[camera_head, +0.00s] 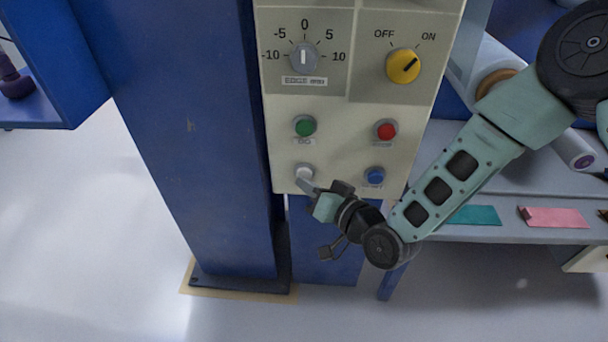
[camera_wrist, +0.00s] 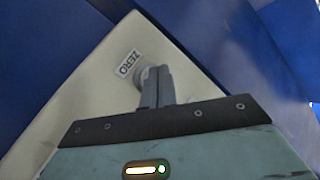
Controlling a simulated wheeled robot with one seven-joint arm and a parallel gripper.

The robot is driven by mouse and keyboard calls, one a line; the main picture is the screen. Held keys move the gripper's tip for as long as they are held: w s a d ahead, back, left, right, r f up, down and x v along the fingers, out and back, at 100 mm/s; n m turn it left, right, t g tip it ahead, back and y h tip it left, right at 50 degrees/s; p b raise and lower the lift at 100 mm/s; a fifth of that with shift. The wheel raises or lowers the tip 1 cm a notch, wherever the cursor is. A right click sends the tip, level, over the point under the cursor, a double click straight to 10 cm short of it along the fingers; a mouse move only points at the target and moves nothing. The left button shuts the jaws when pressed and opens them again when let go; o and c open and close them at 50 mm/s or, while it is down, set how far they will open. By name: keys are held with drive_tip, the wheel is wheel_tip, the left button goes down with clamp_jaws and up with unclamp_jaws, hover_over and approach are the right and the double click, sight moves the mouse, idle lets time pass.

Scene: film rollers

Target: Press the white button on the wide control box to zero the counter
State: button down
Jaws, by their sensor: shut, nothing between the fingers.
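The wide control box (camera_head: 345,135) is a cream panel in the head view, and it fills the middle of the wrist view (camera_wrist: 95,85). The white button (camera_head: 304,171) sits at its lower left, below the green button. My gripper (camera_head: 308,185) is shut and empty, its fingertips at the white button. In the wrist view, my gripper's fingers (camera_wrist: 156,88) reach to the white button (camera_wrist: 148,73), which they partly hide, beside a label reading ZERO (camera_wrist: 128,64). They look in contact or very close; I cannot tell if the button is pushed in.
Other controls on the panel are a green button (camera_head: 305,126), a red button (camera_head: 385,130), a blue button (camera_head: 375,176), a grey dial (camera_head: 303,57) and a yellow OFF/ON knob (camera_head: 403,65). A blue column (camera_head: 190,130) stands left. A grey shelf (camera_head: 480,234) with coloured pieces is at right.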

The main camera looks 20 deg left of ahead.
drive_tip(key=shift+s+d, duration=0.1)
drive_tip(key=shift+s, duration=0.25)
drive_tip(key=s, duration=0.2)
drive_tip(key=s+d, duration=0.1)
drive_tip(key=s, duration=0.2)
drive_tip(key=shift+d, duration=0.1)
idle(1.0)
drive_tip(key=s+d+r+n+g+h, duration=0.1)
drive_tip(key=s+d+r+g+h, duration=0.3)
drive_tip(key=d, duration=0.5)
drive_tip(key=s+d+r+n+g+h, duration=0.1)
drive_tip(key=s+d+r+h, duration=0.45)
drive_tip(key=d, duration=0.25)
drive_tip(key=s+d+r+n+g+h, duration=0.1)
drive_tip(key=s+d+r+g+h, duration=0.3)
drive_tip(key=d, duration=0.5)
wheel_tip(320, 180, up, 24)
drive_tip(key=s+p, duration=0.1)
drive_tip(key=p, duration=2.2)
drive_tip(key=shift+s+d+f+t+p, duration=0.2)
drive_tip(key=shift+s+t+p, duration=0.1)
drive_tip(key=shift+s+p, duration=0.1)
